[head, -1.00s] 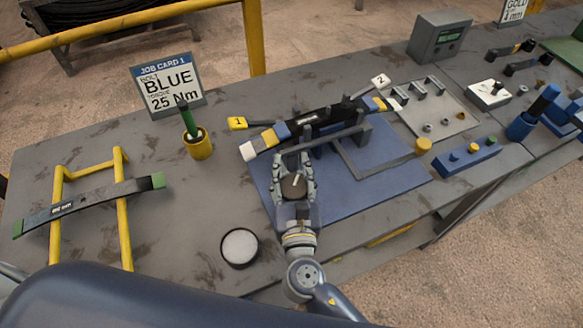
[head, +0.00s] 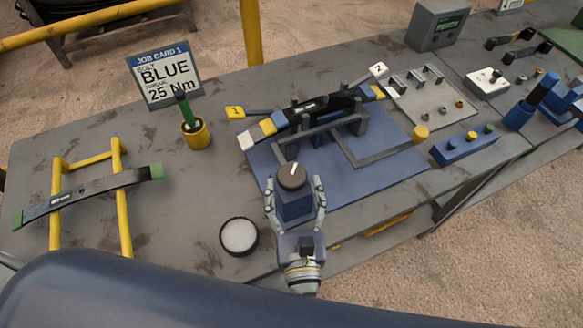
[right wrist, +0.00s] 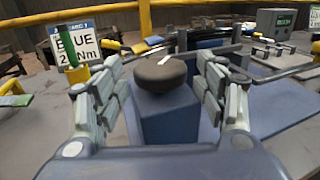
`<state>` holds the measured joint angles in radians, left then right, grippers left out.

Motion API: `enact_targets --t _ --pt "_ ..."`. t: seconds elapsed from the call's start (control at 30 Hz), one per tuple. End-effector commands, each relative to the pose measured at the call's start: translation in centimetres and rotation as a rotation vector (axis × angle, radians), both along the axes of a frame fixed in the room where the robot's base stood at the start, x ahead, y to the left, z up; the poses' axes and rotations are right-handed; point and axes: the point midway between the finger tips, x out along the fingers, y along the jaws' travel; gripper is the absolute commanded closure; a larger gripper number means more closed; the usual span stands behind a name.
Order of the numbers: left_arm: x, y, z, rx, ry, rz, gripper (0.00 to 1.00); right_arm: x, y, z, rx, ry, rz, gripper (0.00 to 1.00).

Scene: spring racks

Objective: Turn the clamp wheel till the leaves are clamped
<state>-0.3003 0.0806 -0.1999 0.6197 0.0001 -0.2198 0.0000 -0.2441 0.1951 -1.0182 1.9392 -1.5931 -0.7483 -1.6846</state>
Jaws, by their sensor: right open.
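The clamp wheel (head: 292,177) is a dark round knob with a white mark, on top of a blue block (head: 296,207). The wheel also shows in the right wrist view (right wrist: 160,74). The leaves (head: 313,113) are a dark stack with blue, yellow and white ends, lying in a grey clamp frame (head: 330,127). I cannot tell how tightly they are held. My right gripper (head: 294,188) is open, one finger on each side of the wheel and block, with gaps on both sides in the right wrist view (right wrist: 160,95). My left gripper is not in view.
A blue mat (head: 385,180) lies under the clamp. A round white-topped container (head: 239,236) stands left of my right gripper. A leaf on a yellow rack (head: 120,200), a yellow cup (head: 196,136) and a job card (head: 164,75) are at the left. A blue button box (head: 464,147) is right.

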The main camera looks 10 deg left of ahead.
Motion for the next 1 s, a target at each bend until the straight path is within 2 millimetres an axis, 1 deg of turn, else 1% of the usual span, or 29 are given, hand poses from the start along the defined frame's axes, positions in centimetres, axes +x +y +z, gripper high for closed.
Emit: enact_targets --t 0.03,0.1,0.2,0.3,1.0 --pt "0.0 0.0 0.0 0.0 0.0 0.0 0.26 -1.0 -0.3 -0.1 -0.002 0.003 0.001 0.35" --pt "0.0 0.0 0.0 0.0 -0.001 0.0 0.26 -2.0 -0.6 -0.1 -0.002 0.002 0.001 0.35" --pt "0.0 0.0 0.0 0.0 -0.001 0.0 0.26 -3.1 -0.9 -0.1 -0.002 0.0 0.0 0.35" --pt "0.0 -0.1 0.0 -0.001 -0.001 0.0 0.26 -3.7 -1.1 -0.1 -0.002 0.002 0.0 0.35" --pt "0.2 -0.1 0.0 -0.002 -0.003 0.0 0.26 -3.9 -1.1 0.0 -0.001 0.0 0.0 0.35"
